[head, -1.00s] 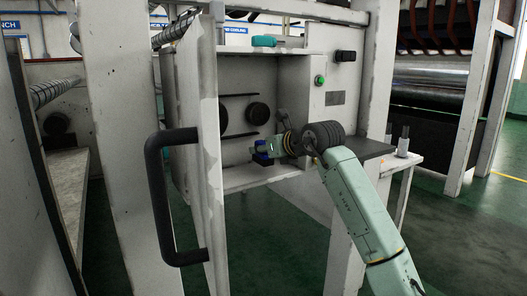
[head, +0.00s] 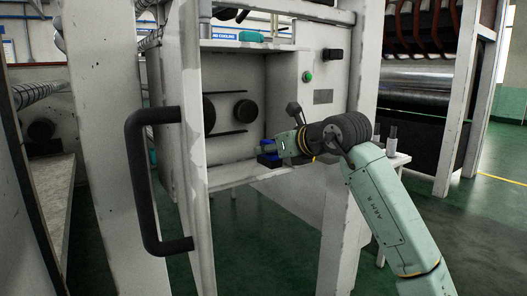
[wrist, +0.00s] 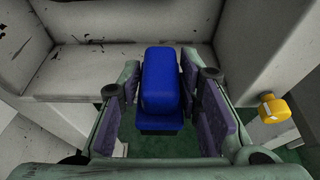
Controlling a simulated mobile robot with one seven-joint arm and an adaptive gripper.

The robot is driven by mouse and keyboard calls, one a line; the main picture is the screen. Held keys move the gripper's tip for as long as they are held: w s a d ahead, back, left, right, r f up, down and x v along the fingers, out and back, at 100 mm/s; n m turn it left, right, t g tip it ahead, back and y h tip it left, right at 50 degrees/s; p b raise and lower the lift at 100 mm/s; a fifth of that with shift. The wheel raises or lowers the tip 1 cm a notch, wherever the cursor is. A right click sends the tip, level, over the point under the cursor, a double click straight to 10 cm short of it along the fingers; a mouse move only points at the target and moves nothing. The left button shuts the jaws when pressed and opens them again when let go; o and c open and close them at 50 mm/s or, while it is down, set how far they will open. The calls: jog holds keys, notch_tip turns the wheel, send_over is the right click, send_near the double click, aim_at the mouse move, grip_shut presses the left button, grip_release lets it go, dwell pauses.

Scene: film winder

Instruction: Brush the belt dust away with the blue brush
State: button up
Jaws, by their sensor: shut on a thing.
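My gripper (head: 274,149) is shut on the blue brush (head: 268,159), at the front opening of the white cabinet (head: 232,178). In the wrist view the brush (wrist: 162,82) stands between the two purple-padded fingers of my gripper (wrist: 165,104). Its blue body hides what is directly beyond it. Inside the cabinet, two dark belt lines (head: 228,134) run by round black rollers (head: 246,110), behind and left of my gripper. Small dark specks (wrist: 93,43) show on the cabinet in the wrist view; I cannot tell if they are belt dust or worn paint.
The cabinet door with a black handle (head: 138,180) stands at the left. A white post (head: 352,190) stands close by my arm. A green button (head: 308,76) is on the cabinet's right panel. A yellow knob (wrist: 274,108) is right of my gripper in the wrist view.

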jog(key=shift+s+f+b+v, duration=0.1)
jog(key=shift+f+b+v, duration=0.15)
jog(key=shift+v, duration=1)
jog(key=shift+s+f+b+v, duration=0.1)
jog(key=shift+f+b+v, duration=0.2)
jog(key=shift+v, duration=0.95)
jog(key=shift+s+f+b+v, duration=0.1)
jog(key=shift+f+b+v, duration=0.15)
jog(key=shift+v, duration=1)
jog(key=shift+d, duration=0.15)
